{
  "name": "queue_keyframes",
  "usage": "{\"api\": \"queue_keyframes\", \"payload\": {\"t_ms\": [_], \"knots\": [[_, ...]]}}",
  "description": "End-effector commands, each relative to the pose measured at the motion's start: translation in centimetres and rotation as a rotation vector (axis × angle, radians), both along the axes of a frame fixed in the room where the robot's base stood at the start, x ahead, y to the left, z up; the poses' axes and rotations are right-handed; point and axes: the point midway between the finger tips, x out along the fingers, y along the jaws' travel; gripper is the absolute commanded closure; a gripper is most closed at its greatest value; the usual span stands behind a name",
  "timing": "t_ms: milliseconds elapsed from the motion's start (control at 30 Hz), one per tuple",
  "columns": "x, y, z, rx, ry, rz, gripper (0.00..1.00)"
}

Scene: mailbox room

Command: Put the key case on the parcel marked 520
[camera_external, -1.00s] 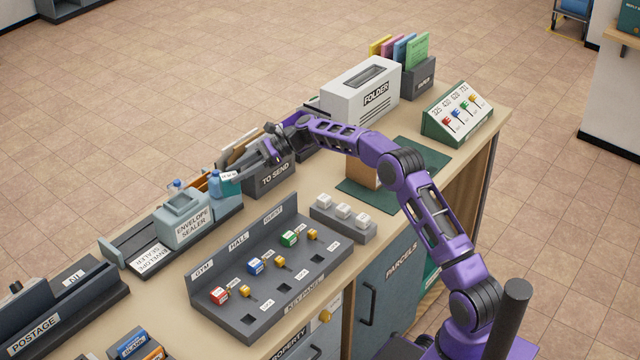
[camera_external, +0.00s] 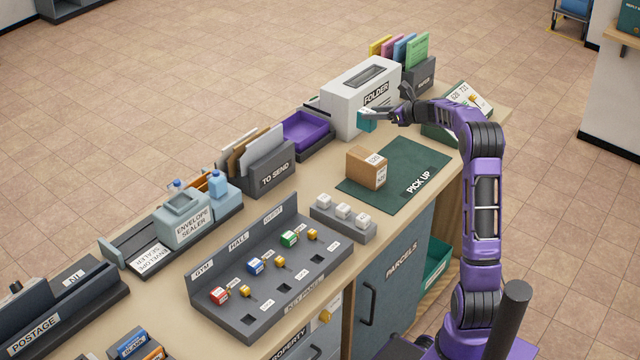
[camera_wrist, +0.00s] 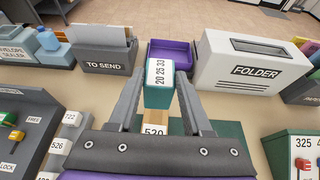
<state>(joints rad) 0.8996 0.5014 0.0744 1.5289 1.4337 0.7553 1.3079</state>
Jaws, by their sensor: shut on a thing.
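The key case is a small teal block with a white label (camera_external: 367,121); it also shows in the wrist view (camera_wrist: 159,97), with the label reading "20 25 33". My gripper (camera_external: 374,117) is shut on it and holds it in the air in front of the folder machine. The parcel is a brown box (camera_external: 360,167) on the green pick-up mat (camera_external: 418,168). Its white label is partly hidden in the wrist view (camera_wrist: 154,129) and seems to read 520. There the parcel lies below and behind the held case. Nothing rests on its top.
The white folder machine (camera_external: 350,100) stands close behind the case. A purple tray (camera_external: 305,130) and the "TO SEND" holder (camera_external: 270,170) are to its left. A green key stand (camera_external: 440,130) is at right, partly behind my arm. White blocks (camera_external: 343,211) sit in front of the mat.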

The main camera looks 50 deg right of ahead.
Motion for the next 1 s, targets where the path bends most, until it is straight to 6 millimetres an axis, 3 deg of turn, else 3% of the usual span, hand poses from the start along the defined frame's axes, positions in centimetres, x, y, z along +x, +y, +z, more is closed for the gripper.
{"api": "queue_keyframes", "payload": {"t_ms": [200,367,600,1000], "knots": [[-0.4,-0.3,-3.7,0.004,0.002,-0.013,1.0],[-0.3,-0.3,-5.1,0.002,0.001,-0.011,1.0],[-0.3,-0.3,-9.0,0.003,0.002,-0.01,1.0],[-0.3,-0.3,-9.9,0.0,0.0,-0.01,1.0]]}}
